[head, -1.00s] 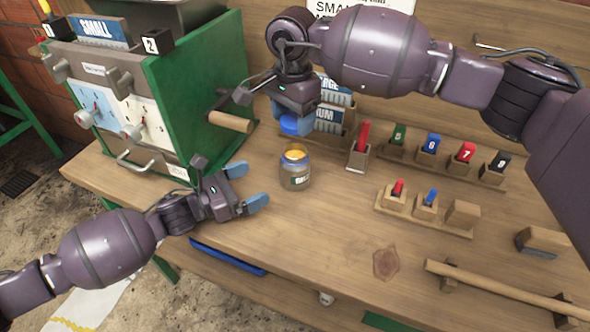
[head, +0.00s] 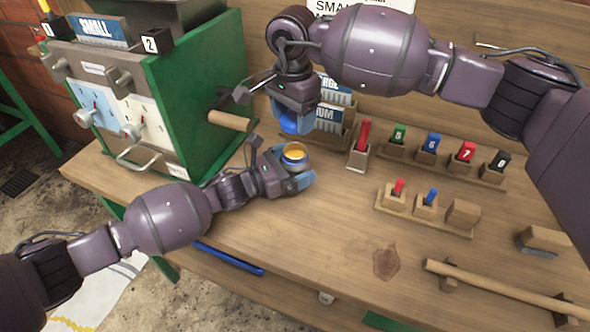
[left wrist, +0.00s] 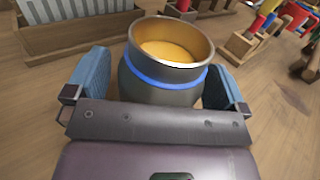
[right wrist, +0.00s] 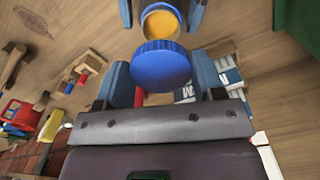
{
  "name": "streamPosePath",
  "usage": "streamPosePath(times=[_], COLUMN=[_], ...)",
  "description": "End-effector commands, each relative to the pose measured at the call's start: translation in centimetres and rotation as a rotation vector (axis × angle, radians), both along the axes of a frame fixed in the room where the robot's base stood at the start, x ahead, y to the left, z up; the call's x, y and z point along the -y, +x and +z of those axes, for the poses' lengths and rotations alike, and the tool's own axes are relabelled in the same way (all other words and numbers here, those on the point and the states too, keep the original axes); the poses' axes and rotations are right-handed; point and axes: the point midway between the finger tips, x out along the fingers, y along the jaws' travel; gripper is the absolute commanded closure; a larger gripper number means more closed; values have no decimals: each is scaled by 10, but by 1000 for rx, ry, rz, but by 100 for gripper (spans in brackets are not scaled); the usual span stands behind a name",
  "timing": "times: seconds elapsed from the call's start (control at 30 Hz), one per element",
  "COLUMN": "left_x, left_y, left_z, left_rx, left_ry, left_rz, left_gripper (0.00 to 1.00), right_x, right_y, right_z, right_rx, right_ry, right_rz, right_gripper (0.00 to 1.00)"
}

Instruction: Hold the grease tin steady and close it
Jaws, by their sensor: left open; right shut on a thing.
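The open grease tin (head: 294,152) stands upright on the bench, with yellow grease inside and a blue band below its rim. In the left wrist view the tin (left wrist: 165,78) sits between my left gripper's blue fingers. My left gripper (head: 288,174) is open around the tin, with a gap visible at least on the right side. My right gripper (right wrist: 160,78) is shut on the round blue lid (right wrist: 161,64). It holds the lid above the tin, apart from it. In the head view the lid is hard to tell from the right gripper's blue fingers (head: 297,122).
A green machine (head: 195,95) with a wooden handle (head: 230,120) stands left of the tin. Numbered holders with coloured pieces (head: 430,146) and a smaller rack (head: 425,208) are to the right. A wooden bar (head: 500,288) lies at the front right. The bench in front of the tin is clear.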

Motion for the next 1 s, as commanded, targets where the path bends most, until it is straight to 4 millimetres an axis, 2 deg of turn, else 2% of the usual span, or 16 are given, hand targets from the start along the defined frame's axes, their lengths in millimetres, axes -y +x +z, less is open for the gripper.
streamPosePath(times=[0.3, 0.73, 0.77, 0.87, 1.0], left_x=[1, 1, 1, 1, 1], left_y=[1, 1, 1, 1, 1], left_z=[0, 0, 0, 0, 0], left_rx=[0, 0, 0, 0, 0], left_ry=[0, 0, 0, 0, 0], left_rz=[0, 0, 0, 0, 0], left_gripper=[0, 66, 69, 69, 69], right_x=[0, 0, 0, 0, 0], right_y=[0, 0, 0, 0, 0], right_z=[0, 0, 0, -2, -15], right_rx=[0, 0, 0, 0, -1], right_ry=[0, 0, 0, 0, -1], right_rz=[0, 0, 0, 0, 0], right_gripper=[59, 59, 59, 59, 59])
